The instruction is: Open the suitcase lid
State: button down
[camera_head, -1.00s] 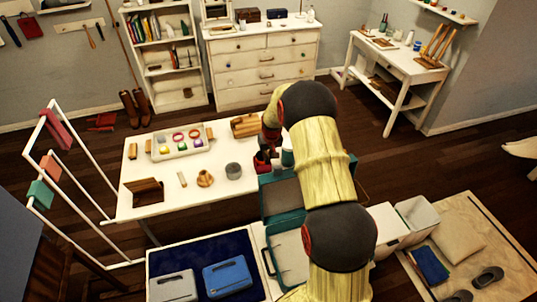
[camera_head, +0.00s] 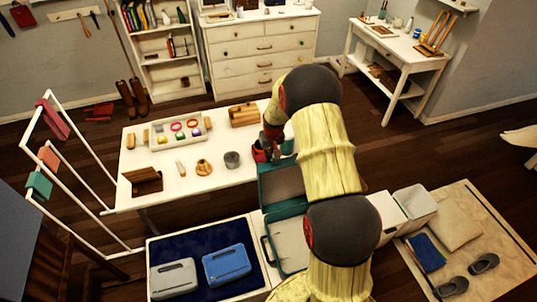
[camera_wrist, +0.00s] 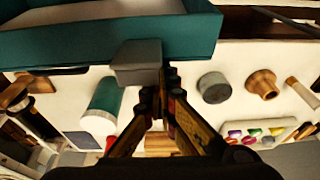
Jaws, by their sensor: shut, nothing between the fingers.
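The teal suitcase stands in front of me with its lid (camera_head: 282,184) raised and leaning back from the base (camera_head: 291,243). In the head view my gripper (camera_head: 268,150) is partly hidden beyond the lid, over the white table.
The white table (camera_head: 210,188) holds a tray (camera_head: 203,134), a grey cup (camera_head: 232,159) and wooden pieces. A teal-and-white cylinder (camera_wrist: 103,100) stands near my gripper. Grey and blue cases (camera_head: 226,264) lie on a dark blue mat at left. White bins (camera_head: 414,207) stand at right.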

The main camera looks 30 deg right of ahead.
aim_at(273, 167)
jog(key=s, duration=0.2)
jog(key=s+a+r, duration=0.1)
jog(key=s, duration=0.3)
jog(key=shift+s+a+r, duration=0.15)
jog(key=shift+s+a, duration=0.05)
jog(key=shift+a, duration=0.1)
jog(key=shift+r, duration=0.1)
